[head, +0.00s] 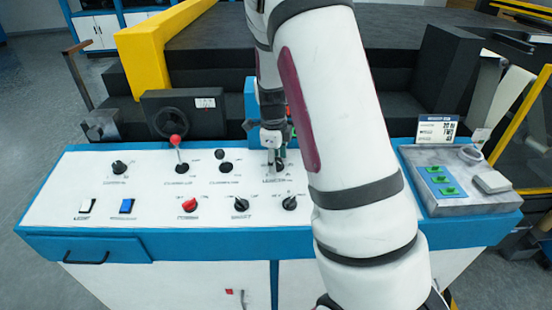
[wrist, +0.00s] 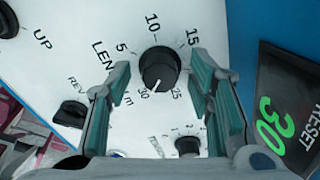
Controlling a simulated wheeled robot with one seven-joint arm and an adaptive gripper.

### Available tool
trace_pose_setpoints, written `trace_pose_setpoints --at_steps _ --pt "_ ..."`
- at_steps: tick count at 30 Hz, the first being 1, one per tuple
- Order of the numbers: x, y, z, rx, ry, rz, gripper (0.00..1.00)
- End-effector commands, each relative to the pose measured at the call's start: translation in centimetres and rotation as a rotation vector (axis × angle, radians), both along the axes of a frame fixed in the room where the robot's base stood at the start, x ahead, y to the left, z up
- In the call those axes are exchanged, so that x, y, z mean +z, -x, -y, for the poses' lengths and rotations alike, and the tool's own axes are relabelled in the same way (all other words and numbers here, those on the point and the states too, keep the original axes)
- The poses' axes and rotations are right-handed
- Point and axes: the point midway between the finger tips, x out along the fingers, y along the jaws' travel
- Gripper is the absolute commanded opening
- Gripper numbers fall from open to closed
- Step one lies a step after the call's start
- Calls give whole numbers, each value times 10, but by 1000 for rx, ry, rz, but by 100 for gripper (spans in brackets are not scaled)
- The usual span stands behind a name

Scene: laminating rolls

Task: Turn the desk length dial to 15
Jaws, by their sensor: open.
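The length dial (wrist: 160,66) is a round black knob on the white panel, with a scale reading 5, 10, 15, 25 and 30 around it. Its white pointer line points down, near 30. A dark display (wrist: 276,126) to the right shows a green 30. My gripper (wrist: 163,78) is open, with one finger on each side of the dial and white gaps showing between. I cannot tell how near the fingertips are in height. In the head view my gripper (head: 273,150) points down over the dial (head: 279,165), which it partly hides.
A smaller black knob (wrist: 188,146) sits below the dial, and a REV knob (wrist: 71,114) is at left. In the head view, a red-topped lever (head: 176,141), a red knob (head: 190,205) and other black knobs stand nearby. A grey box with green buttons (head: 440,180) is at right.

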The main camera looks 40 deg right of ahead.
Motion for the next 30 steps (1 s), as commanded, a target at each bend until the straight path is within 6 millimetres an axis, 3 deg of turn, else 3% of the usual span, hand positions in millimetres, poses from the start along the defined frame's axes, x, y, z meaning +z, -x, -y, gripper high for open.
trace_pose_setpoints --at_steps 8,12,15,30 --pt "-1 0 0 1 0 0 48" --pt "-1 0 0 1 0 0 16" --pt "-1 0 0 1 0 0 0" --pt "-1 0 -1 118 16 -11 0"
